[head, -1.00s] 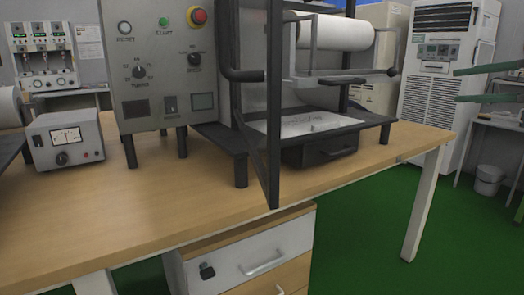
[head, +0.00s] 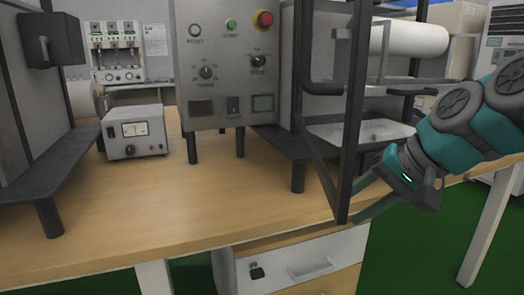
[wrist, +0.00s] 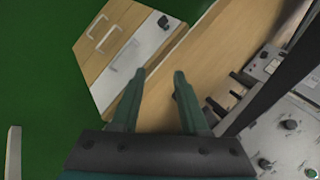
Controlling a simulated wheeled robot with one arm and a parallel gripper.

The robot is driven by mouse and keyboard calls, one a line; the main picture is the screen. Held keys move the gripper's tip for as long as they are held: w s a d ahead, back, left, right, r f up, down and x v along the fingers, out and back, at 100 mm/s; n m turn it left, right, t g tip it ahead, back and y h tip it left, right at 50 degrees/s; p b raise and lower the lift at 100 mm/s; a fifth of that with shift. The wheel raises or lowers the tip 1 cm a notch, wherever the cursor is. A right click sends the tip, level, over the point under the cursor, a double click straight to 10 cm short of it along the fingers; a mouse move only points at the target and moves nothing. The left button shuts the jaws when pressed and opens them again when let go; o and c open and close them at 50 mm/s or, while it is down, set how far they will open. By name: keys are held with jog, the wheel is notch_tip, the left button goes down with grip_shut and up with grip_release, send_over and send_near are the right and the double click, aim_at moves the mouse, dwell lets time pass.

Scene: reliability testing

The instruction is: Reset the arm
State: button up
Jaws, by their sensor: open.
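My gripper (head: 362,203) shows at the right of the head view, low beside the black door frame (head: 349,130) of the test machine. In the wrist view my gripper (wrist: 159,76) has its two teal fingers spread apart with nothing between them. The machine's grey control panel (head: 230,65) has a red emergency knob (head: 264,19), a green button (head: 231,23) and a reset button (head: 195,31). A white roll (head: 412,38) sits on a metal holder behind the frame. I cannot tell which part is the arm of the task; part of the machine is hidden by my arm.
The wooden table (head: 130,215) carries a small meter box (head: 133,132) and another dark machine (head: 30,110) at the left. A drawer cabinet (head: 315,265) stands under the table's front edge. The front table strip is clear; green floor (head: 415,250) lies at the right.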

jog(key=s+a+f+n+g+h, duration=0.1)
jog(key=s+a+f+g, duration=0.1)
jog(key=s+f, duration=0.3)
jog(key=s+a+f+n+g+h, duration=0.1)
jog(key=s+a+f+n+h, duration=0.15)
jog(key=f, duration=0.45)
jog(key=s+d+f+n+g+h+p, duration=0.1)
jog(key=s+d+f+g+h, duration=0.1)
jog(key=s+f, duration=1)
jog(key=shift+s+d+f+g, duration=0.25)
jog(key=shift+s+d+g, duration=0.35)
jog(key=shift+s+g, duration=0.45)
jog(key=shift+n+h, duration=0.25)
